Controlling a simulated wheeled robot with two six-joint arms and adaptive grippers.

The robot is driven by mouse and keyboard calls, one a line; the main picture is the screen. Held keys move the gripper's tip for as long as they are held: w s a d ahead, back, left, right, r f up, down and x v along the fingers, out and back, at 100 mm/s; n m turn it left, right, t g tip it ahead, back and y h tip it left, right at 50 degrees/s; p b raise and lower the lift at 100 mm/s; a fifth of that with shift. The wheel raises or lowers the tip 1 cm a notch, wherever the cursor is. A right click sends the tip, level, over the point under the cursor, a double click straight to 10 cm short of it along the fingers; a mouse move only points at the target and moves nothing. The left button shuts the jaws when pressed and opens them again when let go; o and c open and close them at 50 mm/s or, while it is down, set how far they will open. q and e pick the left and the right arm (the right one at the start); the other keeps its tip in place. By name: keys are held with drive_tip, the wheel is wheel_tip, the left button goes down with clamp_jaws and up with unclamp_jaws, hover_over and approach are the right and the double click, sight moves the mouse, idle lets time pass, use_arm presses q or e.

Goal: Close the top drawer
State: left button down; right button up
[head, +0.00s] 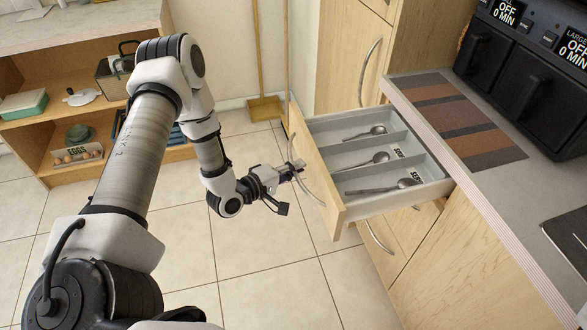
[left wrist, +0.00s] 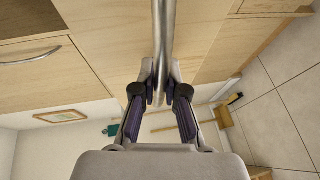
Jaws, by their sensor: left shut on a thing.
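The top drawer (head: 332,203) is pulled out of the wooden cabinet below the counter. Its grey inside has three compartments with spoons lying in them. A curved metal handle (head: 314,192) is on its pale wooden front. My left gripper (head: 296,170) is at this handle, in front of the drawer. In the left wrist view the handle bar (left wrist: 161,40) runs down between the two fingers of my left gripper (left wrist: 160,82), which are shut on it. My right gripper is not in view.
The counter (head: 415,95) with a striped mat (head: 460,122) is to the right of the drawer. A lower drawer handle (head: 378,237) shows beneath. A low shelf (head: 60,180) stands at the left. The tiled floor in front is clear.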

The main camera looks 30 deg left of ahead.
sight(338, 168)
use_arm(q)
drive_tip(key=w+d+b, duration=0.2)
drive_tip(key=w, duration=0.1)
drive_tip(key=w+d+b, duration=0.2)
drive_tip(key=w+d, duration=0.1)
drive_tip(key=w+d+b, duration=0.3)
drive_tip(key=shift+w+d+f, duration=0.1)
drive_tip(key=shift+f, duration=0.15)
drive_tip(key=w+d+b, duration=0.1)
drive_tip(key=w+d, duration=0.3)
drive_tip(key=w+d+b, duration=0.1)
drive_tip(key=w+d, duration=0.3)
drive_tip(key=w, duration=0.1)
drive_tip(key=w+d+b, duration=0.1)
drive_tip(key=w+d, duration=0.3)
drive_tip(key=w, duration=0.1)
drive_tip(key=shift+w+r, duration=0.15)
drive_tip(key=shift+r, duration=0.1)
drive_tip(key=c, duration=1.2)
unclamp_jaws()
drive_tip(key=shift+a, duration=0.1)
drive_tip(key=v, duration=1.2)
